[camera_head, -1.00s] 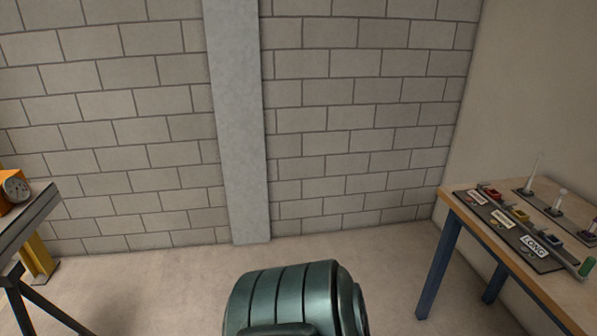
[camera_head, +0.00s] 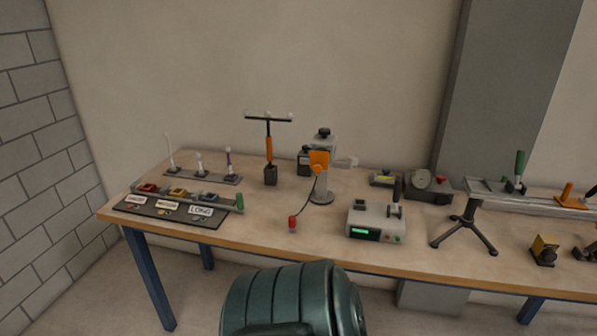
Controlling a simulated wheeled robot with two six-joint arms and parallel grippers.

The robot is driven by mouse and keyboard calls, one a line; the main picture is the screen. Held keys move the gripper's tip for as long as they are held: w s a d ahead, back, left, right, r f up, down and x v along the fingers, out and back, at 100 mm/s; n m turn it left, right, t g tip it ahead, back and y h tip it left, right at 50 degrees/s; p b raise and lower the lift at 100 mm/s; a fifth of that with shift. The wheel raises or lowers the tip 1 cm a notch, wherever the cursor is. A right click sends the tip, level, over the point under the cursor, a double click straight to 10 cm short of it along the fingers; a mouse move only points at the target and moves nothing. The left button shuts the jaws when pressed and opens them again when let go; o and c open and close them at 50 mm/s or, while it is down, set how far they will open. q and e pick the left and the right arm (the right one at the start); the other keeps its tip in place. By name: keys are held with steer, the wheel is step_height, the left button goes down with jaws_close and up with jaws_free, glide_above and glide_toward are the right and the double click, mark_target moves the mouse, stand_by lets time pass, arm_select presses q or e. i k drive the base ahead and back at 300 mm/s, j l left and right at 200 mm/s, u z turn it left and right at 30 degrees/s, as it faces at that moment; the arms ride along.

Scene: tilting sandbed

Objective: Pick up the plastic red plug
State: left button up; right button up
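A small red plug (camera_head: 292,221) stands near the front edge of the wooden table, left of a grey box with a green display. A thin dark cable runs from near the plug up toward an orange and grey stand (camera_head: 319,170). Neither of my grippers is in view.
The wooden table (camera_head: 258,228) holds a grey display box (camera_head: 375,222), a black tripod (camera_head: 466,232), a labelled panel (camera_head: 168,210) with coloured blocks, and a tall T-shaped stand (camera_head: 269,150). My dark green body part fills the bottom centre. Bare tabletop lies around the plug.

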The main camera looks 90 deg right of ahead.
mark_target(292, 219)
steer(key=z, duration=2.7)
